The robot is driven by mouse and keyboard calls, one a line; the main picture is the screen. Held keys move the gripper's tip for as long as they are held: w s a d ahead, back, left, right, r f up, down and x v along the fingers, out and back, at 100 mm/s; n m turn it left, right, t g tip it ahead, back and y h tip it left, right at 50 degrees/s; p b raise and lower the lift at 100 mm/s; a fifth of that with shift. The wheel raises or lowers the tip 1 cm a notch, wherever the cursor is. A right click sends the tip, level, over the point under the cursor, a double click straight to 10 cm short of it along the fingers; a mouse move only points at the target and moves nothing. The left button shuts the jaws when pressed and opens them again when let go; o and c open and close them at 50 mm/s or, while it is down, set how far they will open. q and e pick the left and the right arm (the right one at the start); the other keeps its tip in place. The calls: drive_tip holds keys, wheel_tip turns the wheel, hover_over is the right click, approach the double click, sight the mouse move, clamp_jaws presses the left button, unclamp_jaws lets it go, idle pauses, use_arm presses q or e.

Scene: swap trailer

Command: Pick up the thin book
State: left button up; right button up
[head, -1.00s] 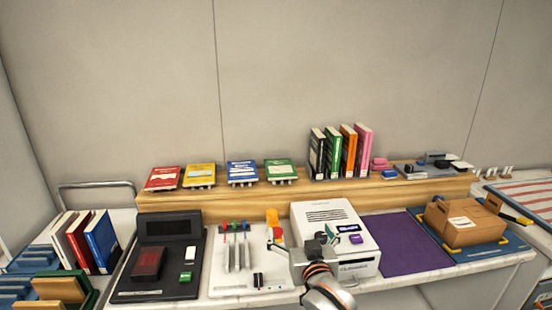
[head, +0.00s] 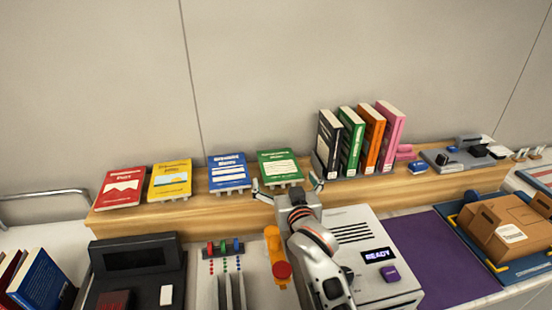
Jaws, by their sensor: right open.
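Several thin-looking books lie face up on small stands on the wooden shelf: a red one (head: 122,187), a yellow one (head: 171,179), a blue one (head: 229,172) and a green one (head: 280,167). Which of them is the task's thin book I cannot tell. My right gripper (head: 287,186) is open and empty, with its fingers spread at the shelf's front, on either side of the green book's near edge. I cannot tell whether it touches the book. My left gripper is not in view.
Thicker black, green, orange and pink books (head: 389,136) stand upright just right of the gripper. Below are a white machine reading READY (head: 352,228), a dark scale-like device (head: 135,256) and a purple mat (head: 440,258). A cardboard box (head: 508,229) sits at right.

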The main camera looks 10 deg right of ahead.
sight(279, 166)
drive_tip(key=shift+w+d+f+p, duration=0.1)
drive_tip(key=shift+w+f+p, duration=0.1)
drive_tip(key=shift+w, duration=1.7)
drive_tip(key=shift+w+d+f+p, duration=0.1)
drive_tip(key=shift+w+f+p, duration=0.1)
drive_tip(key=shift+w, duration=1.65)
drive_tip(key=c, duration=1.2)
